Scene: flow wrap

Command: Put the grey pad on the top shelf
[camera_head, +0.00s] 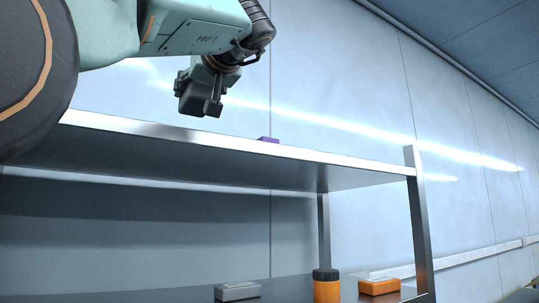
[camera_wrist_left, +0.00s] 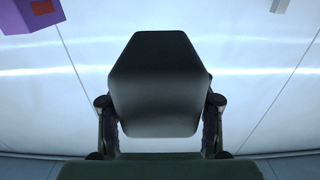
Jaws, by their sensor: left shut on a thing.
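My left gripper (camera_head: 208,98) is above the top shelf (camera_head: 235,143), over its left half. It is shut on a dark grey, flat-faced pad (camera_wrist_left: 160,82), which fills the middle of the left wrist view between the two fingers. In the head view the gripper and pad form one dark shape, hard to tell apart. A clear gap shows between that shape and the shelf's front edge. My right gripper is not in view.
A purple thing (camera_head: 268,140) stands on the top shelf; a purple box (camera_wrist_left: 35,15) shows in the left wrist view. The lower shelf holds a grey block (camera_head: 237,291), an orange jar with a black lid (camera_head: 326,288) and an orange box (camera_head: 379,286). A metal post (camera_head: 420,225) stands right.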

